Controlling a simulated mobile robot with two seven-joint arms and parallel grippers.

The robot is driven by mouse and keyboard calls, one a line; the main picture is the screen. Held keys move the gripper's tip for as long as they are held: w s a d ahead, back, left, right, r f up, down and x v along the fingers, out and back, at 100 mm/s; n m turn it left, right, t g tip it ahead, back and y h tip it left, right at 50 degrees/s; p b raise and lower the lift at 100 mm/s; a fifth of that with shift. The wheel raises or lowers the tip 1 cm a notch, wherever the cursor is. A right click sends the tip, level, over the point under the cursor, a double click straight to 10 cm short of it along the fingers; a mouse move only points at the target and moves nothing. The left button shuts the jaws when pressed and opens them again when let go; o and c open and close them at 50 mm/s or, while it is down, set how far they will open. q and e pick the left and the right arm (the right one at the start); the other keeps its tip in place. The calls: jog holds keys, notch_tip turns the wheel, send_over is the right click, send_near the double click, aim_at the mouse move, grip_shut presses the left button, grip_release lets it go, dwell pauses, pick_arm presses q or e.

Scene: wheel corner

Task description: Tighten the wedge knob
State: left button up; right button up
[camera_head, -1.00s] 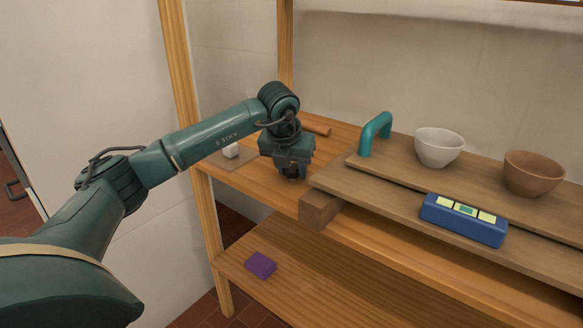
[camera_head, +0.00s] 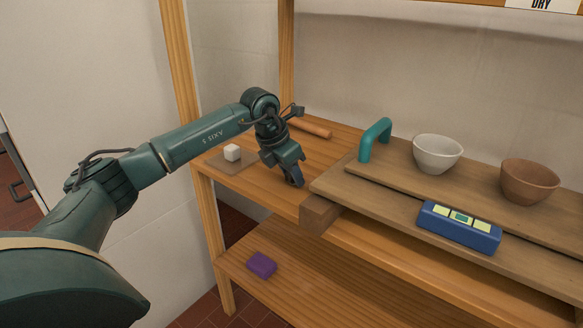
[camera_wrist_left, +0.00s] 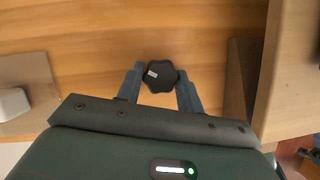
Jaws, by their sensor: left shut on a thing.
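The wedge knob (camera_wrist_left: 160,77) is a black, lobed knob with a small white mark, seen from above in the left wrist view. My left gripper (camera_wrist_left: 160,84) is shut on it, with one finger on each side. In the head view my left gripper (camera_head: 295,178) reaches down to the shelf top, just left of the raised board's end, and the knob is mostly hidden by the fingers.
A wooden block (camera_head: 318,214) sits under the end of the raised board (camera_head: 335,181), close right of the gripper. A white cube (camera_head: 232,152) stands left.

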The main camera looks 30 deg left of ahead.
pick_arm(q)
jog(key=m, duration=0.1)
jog(key=m+h+p, duration=0.1)
jog(key=shift+w+a+r+m, duration=0.1)
jog(key=shift+r+m, duration=0.1)
jog(key=shift+m, duration=0.2)
jog(key=shift+m+g+h+p, duration=0.3)
jog(key=shift+m+g+p, duration=0.15)
jog(key=shift+m, duration=0.95)
jog(key=m+g, duration=0.1)
jog(key=m, duration=0.1)
jog(key=shift+w+m+h+p, duration=0.15)
jog(key=shift+m+h+p, duration=0.15)
jog(key=shift+h+p, duration=0.1)
jog(key=shift+m+g, duration=0.55)
jog(key=shift+m, duration=0.65)
jog(key=shift+a+m, duration=0.1)
jog(key=shift+m, duration=0.3)
pick_arm(e)
jog(key=shift+a+g, duration=0.2)
jog(key=shift+g, duration=0.1)
pick_arm(q)
jog(key=shift+h, duration=0.3)
pick_arm(e)
jog(key=shift+w, duration=0.1)
pick_arm(q)
jog(key=shift+w, duration=0.1)
pick_arm(e)
jog(key=shift+r, duration=0.2)
